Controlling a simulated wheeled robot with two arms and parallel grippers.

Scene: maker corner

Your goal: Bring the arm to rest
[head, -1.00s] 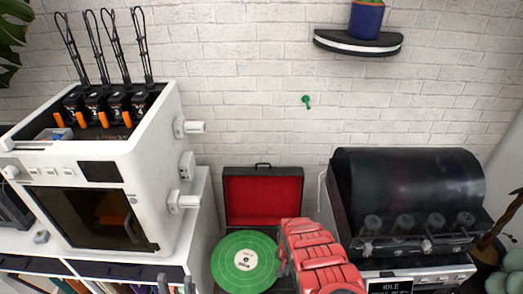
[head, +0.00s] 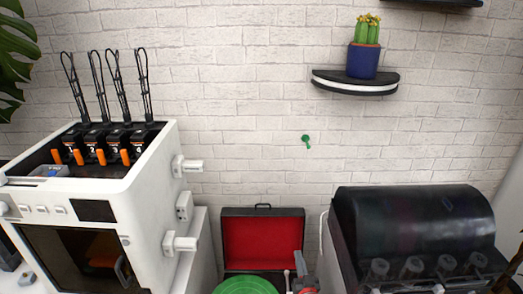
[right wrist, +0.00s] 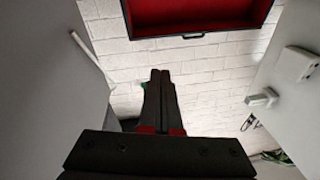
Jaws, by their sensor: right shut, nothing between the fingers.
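My right gripper (head: 299,266) shows small at the bottom of the head view, in front of the open record player. In the right wrist view its two dark fingers (right wrist: 160,95) lie together, shut with nothing between them. Part of the red arm shows below it in the head view. My left gripper is not in view.
The record player's red-lined lid (head: 262,240) stands open behind a green record (head: 246,286). A white printer (head: 148,195) is at left, and a dark-covered machine (head: 415,225) at right. A shelf (head: 355,83) with a cactus pot (head: 364,60) hangs above.

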